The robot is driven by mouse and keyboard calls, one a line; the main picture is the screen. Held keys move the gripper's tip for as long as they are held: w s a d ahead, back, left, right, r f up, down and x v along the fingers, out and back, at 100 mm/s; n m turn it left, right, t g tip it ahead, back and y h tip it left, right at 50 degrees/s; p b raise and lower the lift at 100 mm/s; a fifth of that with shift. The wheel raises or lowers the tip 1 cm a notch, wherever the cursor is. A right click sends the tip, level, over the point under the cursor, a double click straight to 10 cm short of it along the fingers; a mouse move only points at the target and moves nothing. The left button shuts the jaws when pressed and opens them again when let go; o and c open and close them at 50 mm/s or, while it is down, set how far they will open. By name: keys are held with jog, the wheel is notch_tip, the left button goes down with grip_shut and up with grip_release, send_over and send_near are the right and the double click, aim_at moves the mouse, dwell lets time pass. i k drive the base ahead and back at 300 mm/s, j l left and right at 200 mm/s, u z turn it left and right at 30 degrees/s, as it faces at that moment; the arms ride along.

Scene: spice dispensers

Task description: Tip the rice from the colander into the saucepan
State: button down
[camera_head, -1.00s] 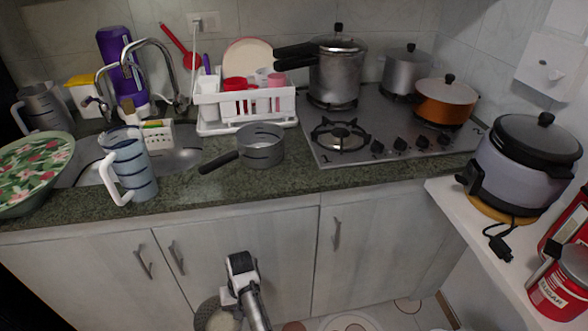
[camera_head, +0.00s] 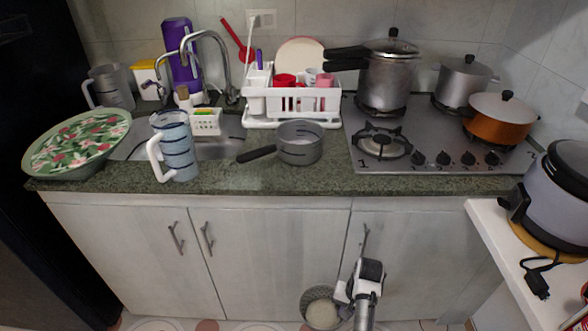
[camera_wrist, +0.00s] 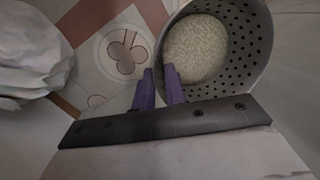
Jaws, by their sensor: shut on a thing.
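My gripper (camera_wrist: 160,88) is shut on the near rim of a grey perforated colander (camera_wrist: 249,40), which holds pale rice (camera_wrist: 196,48). In the head view the colander (camera_head: 306,312) is low in front of the cabinet doors, below the counter, with my gripper (camera_head: 343,300) at its right side. The rice (camera_head: 321,315) shows inside it. The grey saucepan (camera_head: 301,150) stands upright on the counter, between the sink and the stove, with its dark handle to the left. My gripper is well below and slightly right of it. Its bottom is hidden.
A measuring jug (camera_head: 178,148) and a floral bowl (camera_head: 75,145) stand left of the saucepan. A white dish rack (camera_head: 290,102) is behind it. The stove (camera_head: 440,150) with several pots is to the right. The counter edge (camera_head: 250,188) lies above my gripper.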

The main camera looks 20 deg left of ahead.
aim_at(280, 149)
jog(key=k+j, duration=0.2)
jog(key=j, duration=0.15)
jog(key=k+j, duration=0.15)
jog(key=j, duration=0.25)
jog(key=k+j, duration=0.2)
jog(key=j, duration=0.15)
